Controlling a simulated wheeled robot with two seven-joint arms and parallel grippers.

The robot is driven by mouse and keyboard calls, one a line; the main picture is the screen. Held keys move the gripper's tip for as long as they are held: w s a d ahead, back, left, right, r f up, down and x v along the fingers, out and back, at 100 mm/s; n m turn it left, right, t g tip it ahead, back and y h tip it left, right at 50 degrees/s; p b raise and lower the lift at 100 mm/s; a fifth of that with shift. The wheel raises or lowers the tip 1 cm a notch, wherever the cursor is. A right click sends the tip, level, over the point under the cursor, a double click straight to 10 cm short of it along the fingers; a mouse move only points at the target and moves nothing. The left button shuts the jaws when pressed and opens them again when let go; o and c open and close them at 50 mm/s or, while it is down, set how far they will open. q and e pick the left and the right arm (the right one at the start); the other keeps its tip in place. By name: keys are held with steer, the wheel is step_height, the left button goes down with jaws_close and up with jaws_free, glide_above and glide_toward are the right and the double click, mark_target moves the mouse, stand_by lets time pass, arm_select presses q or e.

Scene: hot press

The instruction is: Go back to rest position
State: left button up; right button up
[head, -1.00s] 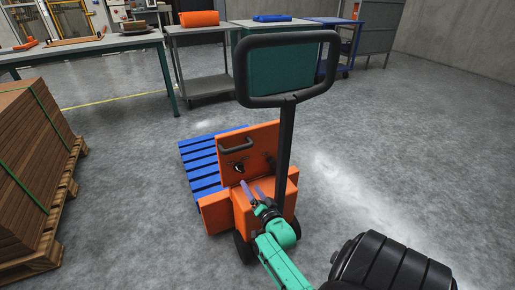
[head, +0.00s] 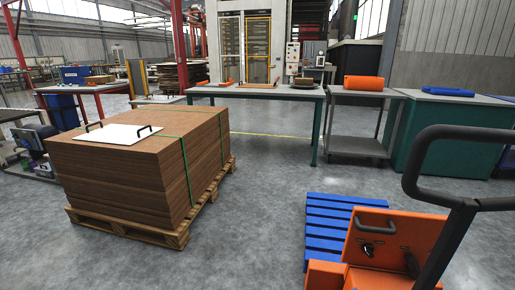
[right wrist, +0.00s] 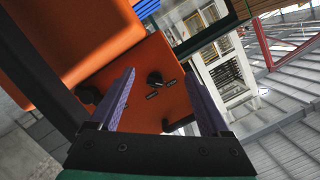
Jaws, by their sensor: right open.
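My right gripper (right wrist: 158,75) is open in the right wrist view, its two purple fingers apart with nothing between them. Beyond the fingertips is the orange body of a pallet truck with a black knob (right wrist: 155,79); I cannot tell the exact gap. In the head view the orange pallet truck (head: 400,235) stands at the lower right, with its black loop handle (head: 465,200) rising at the right edge. Neither of my grippers shows in the head view.
A strapped stack of brown boards (head: 120,180) sits on a wooden pallet (head: 130,232) at left, with a white handled plate (head: 115,137) on top. A blue pallet (head: 340,215) lies beside the truck. A long table (head: 262,92) and grey cart (head: 355,145) stand behind. Floor between is clear.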

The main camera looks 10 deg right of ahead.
steer(key=s+a+f+n+g+y, duration=0.2)
steer(key=s+a+f+n+g, duration=0.3)
steer(key=s+a+g, duration=0.15)
steer(key=s+a+f+n+g+y, duration=0.35)
steer(key=s+a+n+g, duration=0.2)
steer(key=a, duration=0.25)
arm_select(q)
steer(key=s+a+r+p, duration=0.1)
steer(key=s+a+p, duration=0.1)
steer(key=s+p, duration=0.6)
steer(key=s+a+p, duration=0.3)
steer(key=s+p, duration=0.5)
steer(key=p, duration=1)
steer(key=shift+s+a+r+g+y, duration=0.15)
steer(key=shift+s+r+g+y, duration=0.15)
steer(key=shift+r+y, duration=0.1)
arm_select(e)
steer(key=s+d+n+g+h, duration=0.1)
steer(key=s+d, duration=0.1)
steer(key=s, duration=0.8)
steer(key=s+d+r+n+g+h, duration=0.1)
steer(key=s+d, duration=0.1)
steer(key=s, duration=0.9)
steer(key=shift+s+r, duration=0.2)
steer(key=shift+s, duration=0.1)
